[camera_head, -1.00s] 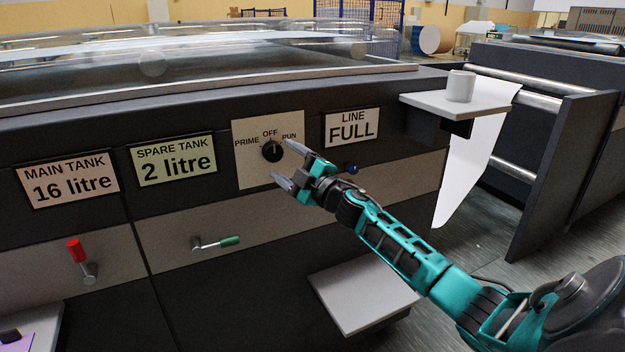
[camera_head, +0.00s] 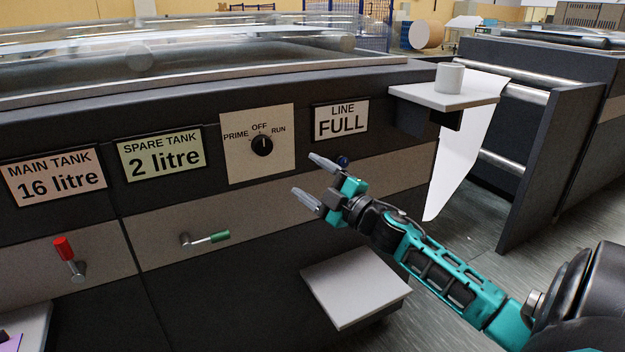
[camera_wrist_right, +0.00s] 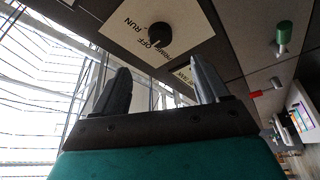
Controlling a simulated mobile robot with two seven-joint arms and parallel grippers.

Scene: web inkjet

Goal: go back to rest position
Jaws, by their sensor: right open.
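My right gripper (camera_head: 316,180) is open and empty in front of the machine's panel. It is below and to the right of the black selector knob (camera_head: 262,146), apart from it. The knob sits on a cream plate marked PRIME, OFF and RUN, and its white mark points up, near OFF. In the right wrist view the open fingers (camera_wrist_right: 158,88) have nothing between them, and the knob (camera_wrist_right: 159,35) shows beyond them. My left gripper is in neither view.
The panel has signs for main tank (camera_head: 55,176), spare tank (camera_head: 160,154) and line (camera_head: 340,119). A red-handled lever (camera_head: 64,250) and a green-handled lever (camera_head: 210,237) stick out. A shelf (camera_head: 445,97) holds a white cup (camera_head: 450,78); a lower shelf (camera_head: 355,285) is bare.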

